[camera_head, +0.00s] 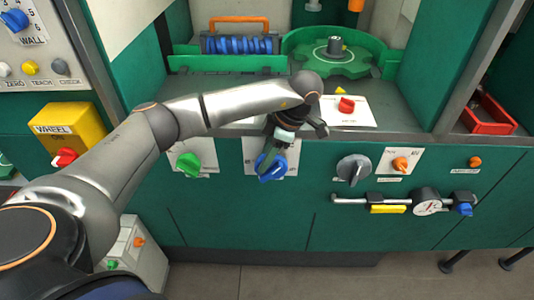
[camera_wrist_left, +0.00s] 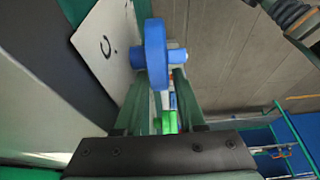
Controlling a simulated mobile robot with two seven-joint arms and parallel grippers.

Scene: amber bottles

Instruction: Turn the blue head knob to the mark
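The blue head knob (camera_head: 270,167) sits on a white plate (camera_head: 287,154) on the green front panel. My left gripper (camera_head: 275,155) reaches down to it and hides part of the knob and plate. In the left wrist view the knob (camera_wrist_left: 156,52) shows its narrow grip upright, near the tips of the two green-grey fingers (camera_wrist_left: 160,82). One finger lies on each side of the grip; I cannot tell whether they press on it. Part of a dark mark shows on the plate (camera_wrist_left: 104,45) there. My right gripper is not in view.
A green knob (camera_head: 188,164) is close on the left, a grey knob (camera_head: 353,169) on the right. Above, a red knob (camera_head: 346,105) sits on a white plate on the ledge. A bar with a dial gauge (camera_head: 427,201) sticks out lower right.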

